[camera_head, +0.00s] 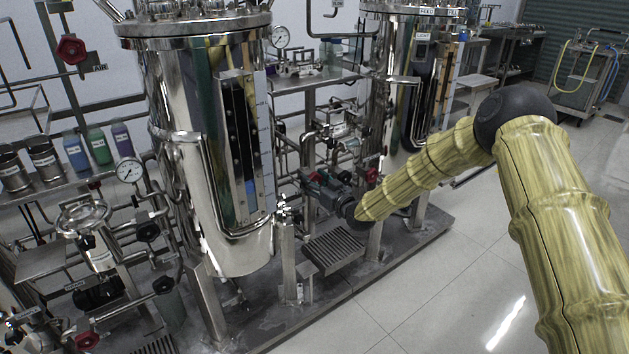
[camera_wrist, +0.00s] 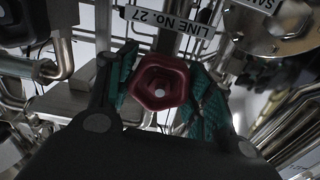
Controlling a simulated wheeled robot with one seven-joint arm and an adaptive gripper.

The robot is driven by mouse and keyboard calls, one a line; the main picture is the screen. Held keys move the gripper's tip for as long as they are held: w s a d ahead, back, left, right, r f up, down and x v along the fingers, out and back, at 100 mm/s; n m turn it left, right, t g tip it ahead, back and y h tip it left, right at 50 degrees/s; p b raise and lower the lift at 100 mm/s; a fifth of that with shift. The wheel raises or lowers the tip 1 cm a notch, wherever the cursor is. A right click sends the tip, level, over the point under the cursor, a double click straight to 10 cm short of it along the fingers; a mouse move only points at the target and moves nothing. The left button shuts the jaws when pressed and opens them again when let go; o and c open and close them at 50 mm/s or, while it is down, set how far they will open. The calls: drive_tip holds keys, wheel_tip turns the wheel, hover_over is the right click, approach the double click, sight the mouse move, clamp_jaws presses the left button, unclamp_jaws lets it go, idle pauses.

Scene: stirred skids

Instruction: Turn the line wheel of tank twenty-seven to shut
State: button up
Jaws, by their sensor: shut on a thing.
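A dark red line wheel (camera_wrist: 161,82) sits in the middle of the wrist view, with a pale centre. My gripper (camera_wrist: 162,88) has its two green-padded fingers on either side of the wheel, shut on it. A white tag reading "LINE No. 27" (camera_wrist: 170,30) is just beyond the wheel. In the head view my gripper (camera_head: 330,185) reaches in low between the two steel tanks, and the wheel there is mostly hidden by it. The near tank (camera_head: 180,120) stands to its left and the other tank (camera_head: 397,75) stands behind to its right.
Pipes and a steel leg crowd the gripper. Another red wheel (camera_head: 71,48) is at upper left, and a gauge (camera_head: 129,170) is left of the near tank. Blue, green and purple bottles (camera_head: 99,146) stand on a shelf. The tiled floor (camera_head: 470,270) at front right is clear.

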drive_tip(key=shift+d+m, duration=0.1)
drive_tip(key=shift+m, duration=0.2)
drive_tip(key=o, duration=1)
drive_tip(key=shift+s, duration=0.1)
drive_tip(key=v, duration=1.1)
drive_tip(key=shift+s+d, duration=0.25)
drive_tip(key=shift+s, duration=0.05)
drive_tip(key=shift+o, duration=0.2)
